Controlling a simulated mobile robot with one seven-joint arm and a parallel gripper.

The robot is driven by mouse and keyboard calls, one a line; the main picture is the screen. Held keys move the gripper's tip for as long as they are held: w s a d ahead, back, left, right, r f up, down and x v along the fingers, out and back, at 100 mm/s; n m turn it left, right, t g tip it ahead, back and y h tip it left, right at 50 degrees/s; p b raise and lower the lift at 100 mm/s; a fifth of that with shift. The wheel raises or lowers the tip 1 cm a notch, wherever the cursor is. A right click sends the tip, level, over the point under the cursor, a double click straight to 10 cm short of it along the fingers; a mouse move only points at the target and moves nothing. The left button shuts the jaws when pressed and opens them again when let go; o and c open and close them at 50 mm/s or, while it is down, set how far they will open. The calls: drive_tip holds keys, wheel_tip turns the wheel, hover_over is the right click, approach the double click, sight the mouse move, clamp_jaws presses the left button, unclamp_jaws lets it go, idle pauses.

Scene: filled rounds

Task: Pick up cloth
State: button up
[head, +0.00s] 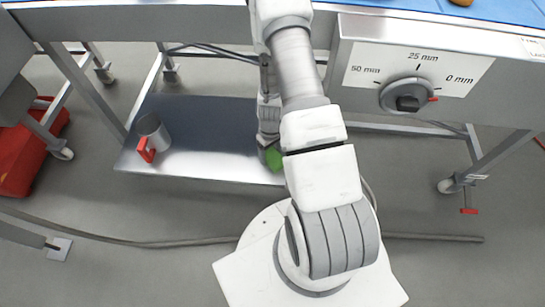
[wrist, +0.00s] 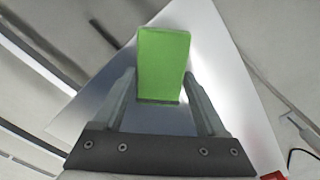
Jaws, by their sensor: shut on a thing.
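The cloth is a bright green block-like piece (wrist: 162,62). In the wrist view it sits between the two fingertips of my gripper (wrist: 160,88), which is shut on it. In the head view a small part of the green cloth (head: 273,158) shows beside my arm, over the right part of the low metal shelf (head: 200,165). Most of my gripper is hidden behind my arm there. I cannot tell whether the cloth touches the shelf.
A grey mug with a red handle (head: 152,132) stands on the shelf's left part. A red container (head: 30,150) stands at left. A cable (head: 150,243) crosses the floor.

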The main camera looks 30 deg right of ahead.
sight(271, 154)
drive_tip(key=c, duration=0.4)
drive_tip(key=shift+o, duration=0.2)
wheel_tip(271, 154, up, 10)
drive_tip(key=p, duration=0.3)
drive_tip(key=shift+p, duration=0.35)
